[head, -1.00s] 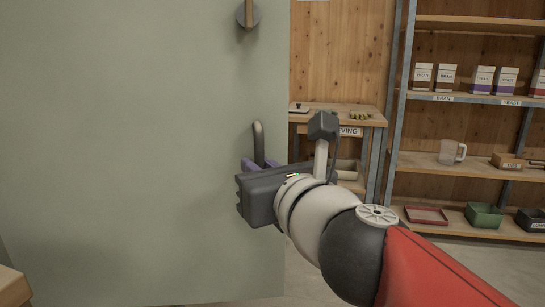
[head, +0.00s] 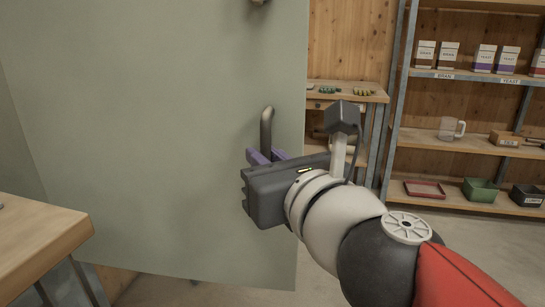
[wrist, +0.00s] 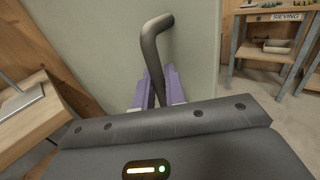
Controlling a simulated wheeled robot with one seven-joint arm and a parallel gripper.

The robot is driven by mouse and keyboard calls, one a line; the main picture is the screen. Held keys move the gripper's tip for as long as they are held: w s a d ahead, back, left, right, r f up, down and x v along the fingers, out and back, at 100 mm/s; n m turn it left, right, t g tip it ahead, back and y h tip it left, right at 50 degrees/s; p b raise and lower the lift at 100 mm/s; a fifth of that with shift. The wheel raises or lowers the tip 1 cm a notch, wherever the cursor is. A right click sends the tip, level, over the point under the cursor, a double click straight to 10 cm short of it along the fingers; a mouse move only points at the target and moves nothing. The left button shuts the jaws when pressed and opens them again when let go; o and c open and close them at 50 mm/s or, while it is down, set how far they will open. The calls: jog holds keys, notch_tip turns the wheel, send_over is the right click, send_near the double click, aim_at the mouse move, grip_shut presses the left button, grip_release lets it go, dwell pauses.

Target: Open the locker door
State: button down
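The locker door (head: 170,130) is a large flat grey-green panel filling the left and middle of the head view. Its bottom edge and right edge show. The dark bent bar handle (head: 267,128) stands upright near the right edge. In the wrist view the handle (wrist: 150,50) runs down between the two purple fingers of my gripper (wrist: 158,88). The fingers sit close on both sides of it and appear closed on it. In the head view my gripper (head: 268,156) is at the handle's lower part, with the fingertips partly hidden by the gripper body.
A wooden table (head: 40,235) stands at the lower left, near the door. A workbench (head: 350,92) and a shelf rack (head: 470,147) with boxes, a jug and trays stand behind on the right. Open floor (head: 190,290) shows below the door.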

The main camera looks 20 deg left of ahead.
jog(key=c, duration=1.5)
grip_release()
jog(key=shift+s+a, duration=0.1)
jog(key=shift+c, duration=0.2)
jog(key=p+v, duration=0.4)
jog(key=v, duration=0.3)
jog(key=shift+s+d, duration=0.25)
jog(key=shift+d, duration=0.05)
